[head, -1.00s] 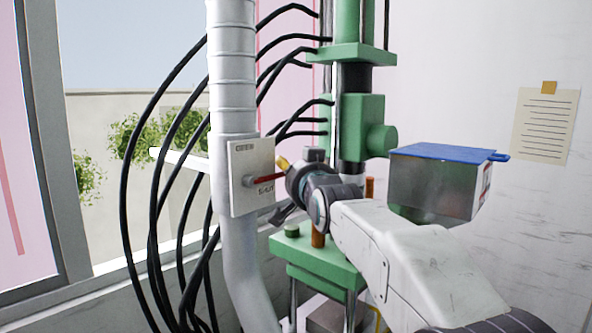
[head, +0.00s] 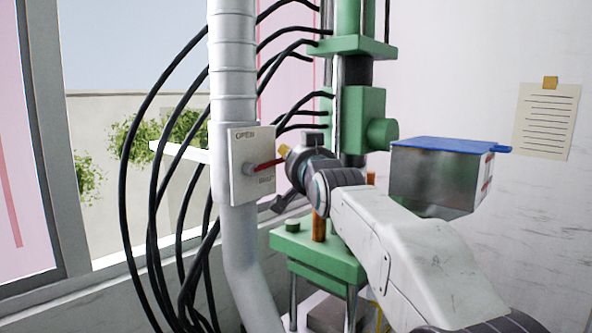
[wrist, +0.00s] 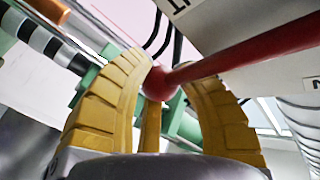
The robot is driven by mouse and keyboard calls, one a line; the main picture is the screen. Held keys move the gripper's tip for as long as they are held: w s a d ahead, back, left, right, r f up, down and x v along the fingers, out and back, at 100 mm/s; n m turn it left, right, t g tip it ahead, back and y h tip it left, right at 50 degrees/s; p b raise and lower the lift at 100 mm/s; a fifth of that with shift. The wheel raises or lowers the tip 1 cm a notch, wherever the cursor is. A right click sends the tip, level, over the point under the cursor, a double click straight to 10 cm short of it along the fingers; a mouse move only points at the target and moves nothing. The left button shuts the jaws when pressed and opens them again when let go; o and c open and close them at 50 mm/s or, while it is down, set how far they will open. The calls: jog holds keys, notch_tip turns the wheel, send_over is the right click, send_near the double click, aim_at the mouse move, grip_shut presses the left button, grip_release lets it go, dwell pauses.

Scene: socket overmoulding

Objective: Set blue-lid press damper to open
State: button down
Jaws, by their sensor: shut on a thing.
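The damper plate (head: 251,190) is a pale panel on the grey duct, marked OPEN at its top and SHUT at its bottom. Its red lever (head: 265,164) points right and slightly up from the pivot, between the two marks. My gripper (head: 284,154) is at the lever's outer end. In the wrist view, the yellow fingers of my gripper (wrist: 165,88) are shut on the lever's round red knob (wrist: 160,82), and the red rod (wrist: 245,50) runs off to the upper right. The green press (head: 362,110) stands behind, with a blue-lidded hopper (head: 437,180) to its right.
The grey duct (head: 233,75) rises at the left of the press. Several black hoses (head: 135,160) loop beside and behind it near the window. The press's green base (head: 318,256) is below my arm. A note (head: 546,120) hangs on the right wall.

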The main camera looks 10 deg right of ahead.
jog(key=shift+r+n+b, duration=0.3)
jog(key=shift+b, duration=0.15)
jog(key=c, duration=1.2)
grip_release()
jog(key=shift+s, duration=0.1)
jog(key=shift+o, duration=0.2)
jog(key=shift+f+p, duration=0.1)
jog(key=shift+p, duration=0.8)
